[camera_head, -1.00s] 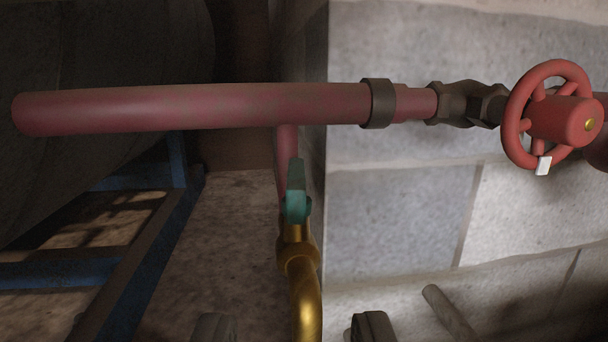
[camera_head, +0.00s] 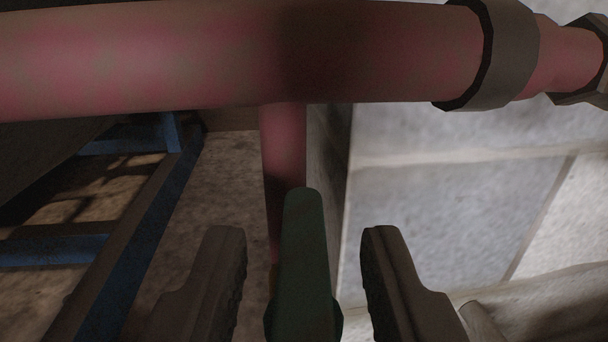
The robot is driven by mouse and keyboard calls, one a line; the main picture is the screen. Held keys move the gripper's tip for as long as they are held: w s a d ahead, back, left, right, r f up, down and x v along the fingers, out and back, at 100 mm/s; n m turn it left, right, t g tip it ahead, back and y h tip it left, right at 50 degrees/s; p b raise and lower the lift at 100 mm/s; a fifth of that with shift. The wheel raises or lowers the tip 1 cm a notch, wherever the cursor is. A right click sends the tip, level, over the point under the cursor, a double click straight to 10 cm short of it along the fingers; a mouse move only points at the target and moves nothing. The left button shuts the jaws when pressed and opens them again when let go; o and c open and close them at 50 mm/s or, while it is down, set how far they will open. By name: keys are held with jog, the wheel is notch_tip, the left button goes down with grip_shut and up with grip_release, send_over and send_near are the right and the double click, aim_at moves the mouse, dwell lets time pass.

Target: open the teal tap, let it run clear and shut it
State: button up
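The teal tap's handle (camera_head: 303,258) stands upright in the lower middle of the view, dark in shadow. My gripper (camera_head: 306,252) is open, with one finger on each side of the handle. A gap shows between the handle and each finger, so neither finger touches it. The brass spout of the tap is hidden below the handle and the picture's lower edge. I cannot see whether anything runs from it.
A thick red pipe (camera_head: 190,55) crosses the top, close above the handle, with a dark collar (camera_head: 500,50) at right. A thinner red pipe (camera_head: 284,145) drops behind the handle. A blue frame (camera_head: 130,245) stands at left, a pale block wall (camera_head: 440,205) at right.

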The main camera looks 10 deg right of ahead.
jog(key=shift+x, duration=1)
grip_shut()
jog(key=shift+m+g+h, duration=0.3)
jog(key=shift+m+h, duration=0.5)
jog(key=shift+h, duration=0.4)
grip_release()
jog(key=shift+d+y, duration=0.1)
jog(key=shift+y, duration=0.2)
